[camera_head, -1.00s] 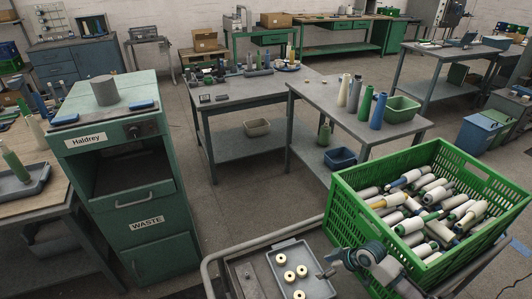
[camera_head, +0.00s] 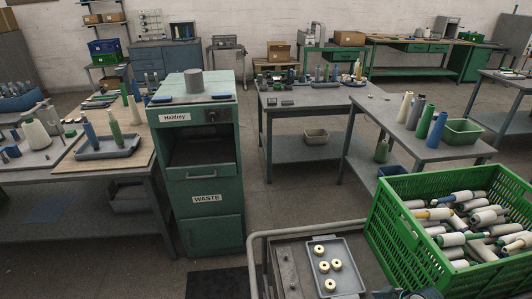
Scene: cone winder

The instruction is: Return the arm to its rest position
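Only a small part of my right arm (camera_head: 398,294) shows, at the bottom edge in front of the green crate. Its fingers are not clear, so I cannot tell whether the gripper is open or shut. My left gripper is out of view. The green crate (camera_head: 408,240) at the right is full of yarn cones and tubes lying in a heap. A grey tray (camera_head: 349,279) on the cart left of the arm holds several cream rings (camera_head: 325,266).
The cart rail (camera_head: 300,230) runs in front of me. A green waste cabinet (camera_head: 215,226) stands left, beside a table with a tray (camera_head: 104,149) of cones. Grey tables (camera_head: 300,97) stand behind. Open floor lies between the cabinet and the cart.

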